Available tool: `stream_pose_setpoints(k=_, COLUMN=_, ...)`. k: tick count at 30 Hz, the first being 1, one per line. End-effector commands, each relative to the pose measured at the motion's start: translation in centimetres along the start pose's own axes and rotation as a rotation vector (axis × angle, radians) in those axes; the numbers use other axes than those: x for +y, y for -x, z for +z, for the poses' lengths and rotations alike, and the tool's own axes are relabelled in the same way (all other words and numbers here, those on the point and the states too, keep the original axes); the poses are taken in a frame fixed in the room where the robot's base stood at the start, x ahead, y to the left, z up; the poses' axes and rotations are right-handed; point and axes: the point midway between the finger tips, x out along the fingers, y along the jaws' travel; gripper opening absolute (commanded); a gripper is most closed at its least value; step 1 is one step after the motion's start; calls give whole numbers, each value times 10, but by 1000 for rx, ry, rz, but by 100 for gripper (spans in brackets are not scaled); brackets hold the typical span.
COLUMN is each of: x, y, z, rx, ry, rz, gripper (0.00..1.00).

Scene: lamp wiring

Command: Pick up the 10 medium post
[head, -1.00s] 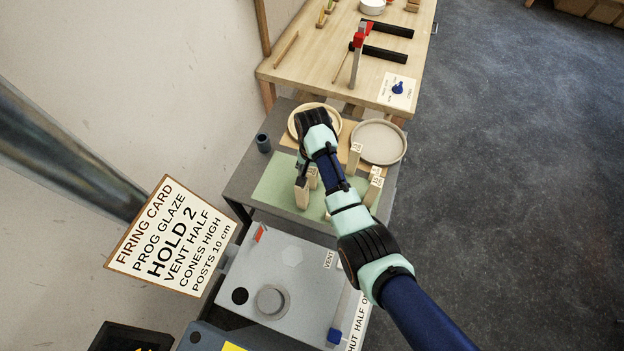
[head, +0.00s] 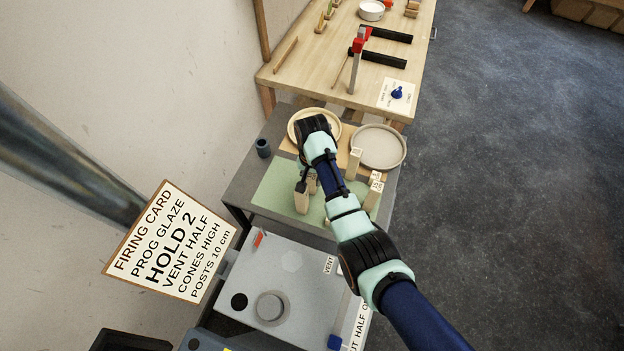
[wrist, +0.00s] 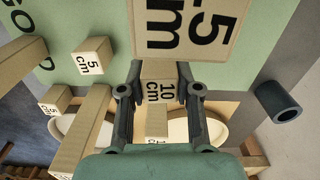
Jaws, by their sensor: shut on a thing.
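In the wrist view, the pale post marked 10 cm (wrist: 160,92) stands between the two dark fingers of my gripper (wrist: 160,75). The fingers are shut on it. A larger-looking post marked 15 cm (wrist: 190,30) stands just beyond the fingertips and overlaps that side of the picture. Another post top (wrist: 157,120) shows behind the held post, its label partly hidden. In the head view, my gripper (head: 306,180) reaches down among the posts on the green mat (head: 272,190). My arm hides the held post there, and a tall post (head: 301,200) stands in front.
Posts marked 5 cm (wrist: 91,62) stand to the left in the wrist view. Two round shelves or dishes, one cream (head: 296,118) and one grey (head: 380,146), lie behind the mat. A firing card (head: 172,243) reads posts 10 cm.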

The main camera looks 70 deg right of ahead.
Motion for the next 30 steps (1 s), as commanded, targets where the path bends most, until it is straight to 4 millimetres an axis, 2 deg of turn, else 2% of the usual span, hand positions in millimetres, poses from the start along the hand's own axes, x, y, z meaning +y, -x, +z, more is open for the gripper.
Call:
stream_pose_setpoints(k=5, x=-1, y=22, z=-1, rx=3, ry=0, rz=-2, gripper=0)
stream_pose_setpoints(k=8, x=-1, y=46, z=-2, rx=5, ry=0, rz=-4, gripper=0)
stream_pose_setpoints(k=14, x=-1, y=119, z=-2, rx=6, ry=0, rz=-4, gripper=0)
stream_pose_setpoints(k=15, x=-1, y=141, z=-1, rx=3, ry=0, rz=-2, gripper=0)
stream_pose_setpoints(k=18, x=0, y=169, z=0, rx=0, ry=0, rz=0, gripper=0)
stream_pose_setpoints(k=24, x=0, y=195, z=0, rx=0, ry=0, rz=0, gripper=0)
stream_pose_setpoints(k=30, x=0, y=200, z=0, rx=0, ry=0, rz=0, gripper=0)
